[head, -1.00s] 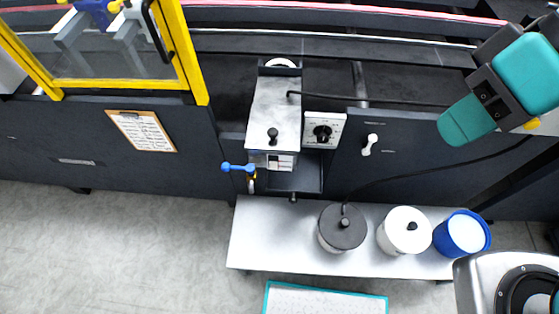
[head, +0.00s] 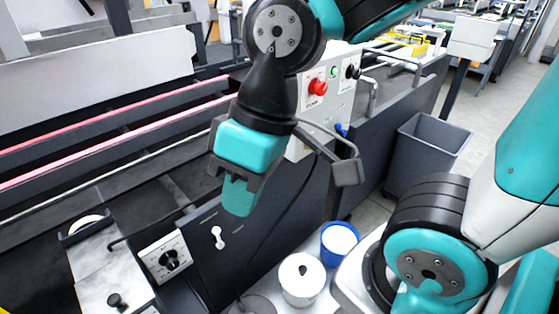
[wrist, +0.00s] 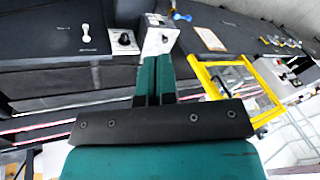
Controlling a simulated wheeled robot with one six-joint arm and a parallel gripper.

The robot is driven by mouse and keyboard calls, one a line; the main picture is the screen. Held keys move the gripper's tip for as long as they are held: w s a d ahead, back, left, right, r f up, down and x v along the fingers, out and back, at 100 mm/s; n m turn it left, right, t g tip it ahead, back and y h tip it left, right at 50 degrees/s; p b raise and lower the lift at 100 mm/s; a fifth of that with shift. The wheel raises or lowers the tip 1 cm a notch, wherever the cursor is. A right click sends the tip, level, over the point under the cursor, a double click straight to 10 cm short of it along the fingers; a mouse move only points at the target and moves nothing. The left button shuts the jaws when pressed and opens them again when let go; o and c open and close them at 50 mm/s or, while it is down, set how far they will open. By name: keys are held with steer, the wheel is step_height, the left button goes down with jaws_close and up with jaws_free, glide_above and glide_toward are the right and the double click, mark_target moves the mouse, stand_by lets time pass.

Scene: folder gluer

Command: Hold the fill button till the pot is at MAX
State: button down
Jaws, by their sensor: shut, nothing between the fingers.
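My gripper (head: 239,198) is shut and empty, pointing down over the dark machine side in the head view. Its teal fingers (wrist: 154,78) lie together in the wrist view. The metal pot box (head: 100,262) with a black lid knob is at the lower left of the head view, apart from the gripper. It also shows beyond the fingertips in the wrist view (wrist: 158,38). Its front and any level mark are out of the head view. A panel (head: 322,92) behind the gripper carries a red button (head: 317,87) and a small green button (head: 334,72). I cannot read which button is fill.
A dial panel (head: 166,257) stands beside the pot box, with a white toggle (head: 217,237) to its right. A white lidded pot (head: 301,281) and a blue bucket (head: 339,241) stand below. A grey bin (head: 428,153) is at right. A yellow-framed guard (wrist: 243,85) shows in the wrist view.

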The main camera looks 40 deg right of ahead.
steer(key=w+d+f+m+t+b, duration=0.2)
steer(key=w+d+f+m+t, duration=0.1)
steer(key=w+d+f+m, duration=0.4)
steer(key=w+d+f+m+t+b, duration=0.2)
steer(key=w+d+f+m, duration=0.3)
steer(key=w+d+m, duration=0.4)
steer(key=d+f+m+t+h+b, duration=0.1)
steer(key=d+f+m, duration=0.3)
steer(key=d, duration=0.4)
steer(key=s+d+f+m+t+h+b, duration=0.1)
steer(key=d+f+m+h, duration=0.1)
steer(key=d+f+m, duration=0.3)
steer(key=s+d+f+m+t+h+b, duration=0.1)
steer(key=d+f+m, duration=0.3)
steer(key=d, duration=0.9)
steer(key=m+h+b, duration=0.1)
steer(key=m, duration=0.1)
steer(key=shift+s+d+f+m+t, duration=0.15)
steer(key=shift+d+f+m+t, duration=0.1)
steer(key=shift+f+m+t, duration=0.15)
steer(key=shift+r, duration=0.1)
steer(key=w+p, duration=0.1)
steer(key=w, duration=0.7)
steer(key=shift+w+a+p, duration=0.35)
steer(key=shift+w, duration=0.05)
steer(key=shift+w, duration=0.4)
